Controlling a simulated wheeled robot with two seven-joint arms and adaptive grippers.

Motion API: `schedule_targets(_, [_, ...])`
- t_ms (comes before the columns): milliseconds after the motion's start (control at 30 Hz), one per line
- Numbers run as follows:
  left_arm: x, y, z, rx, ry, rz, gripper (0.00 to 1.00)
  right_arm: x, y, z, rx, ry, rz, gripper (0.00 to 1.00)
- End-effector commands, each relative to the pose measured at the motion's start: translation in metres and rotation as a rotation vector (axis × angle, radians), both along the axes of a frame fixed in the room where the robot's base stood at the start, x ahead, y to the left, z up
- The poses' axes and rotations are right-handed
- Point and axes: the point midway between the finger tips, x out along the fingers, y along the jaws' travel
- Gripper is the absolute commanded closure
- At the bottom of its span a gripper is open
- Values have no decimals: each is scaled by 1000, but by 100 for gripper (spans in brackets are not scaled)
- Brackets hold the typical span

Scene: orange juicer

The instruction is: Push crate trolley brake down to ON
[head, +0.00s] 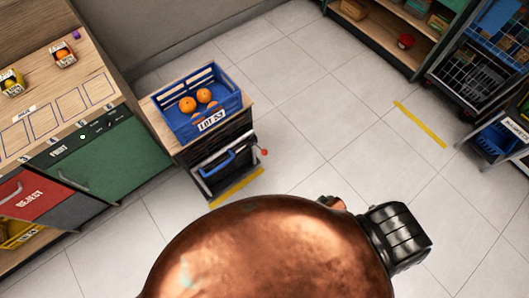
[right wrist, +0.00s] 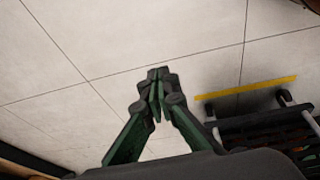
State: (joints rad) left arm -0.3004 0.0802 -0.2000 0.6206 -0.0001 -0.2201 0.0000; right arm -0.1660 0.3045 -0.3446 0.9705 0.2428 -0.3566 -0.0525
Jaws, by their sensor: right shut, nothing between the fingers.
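The crate trolley (head: 212,150) stands left of centre in the head view, with a wooden top. A thin light lever with a red knob (head: 264,152) sticks out from its right side; I take it as the brake. Its ON or OFF marking cannot be read. In the right wrist view the trolley's dark lower part and wheels (right wrist: 283,98) show at the right edge; the red knob cannot be made out there. My right gripper (right wrist: 158,75) is shut and empty over bare floor, apart from the trolley. My left gripper is in neither view.
A blue crate (head: 233,104) with several oranges sits on the trolley. A counter with a green FRUIT bin (head: 105,155) and a red REJECT bin (head: 35,195) stands left. Shelving (head: 385,50) is at back right. Tiled floor right of the trolley is clear.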

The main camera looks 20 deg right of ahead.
Motion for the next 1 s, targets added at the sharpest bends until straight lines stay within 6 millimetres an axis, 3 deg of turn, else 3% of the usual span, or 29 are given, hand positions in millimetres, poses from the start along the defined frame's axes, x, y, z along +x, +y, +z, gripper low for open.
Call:
schedule_targets(33, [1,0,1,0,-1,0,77,25,-3,13,2,-29,18,100])
schedule_targets(300, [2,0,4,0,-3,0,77,131,9,83,44,-143,116,100])
schedule_targets(600, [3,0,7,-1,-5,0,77,222,54,182,118,-241,281,100])
schedule_targets(800, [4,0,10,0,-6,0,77,251,98,248,175,-270,415,100])
schedule_targets(1000, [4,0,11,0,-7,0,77,254,130,288,214,-271,514,100])
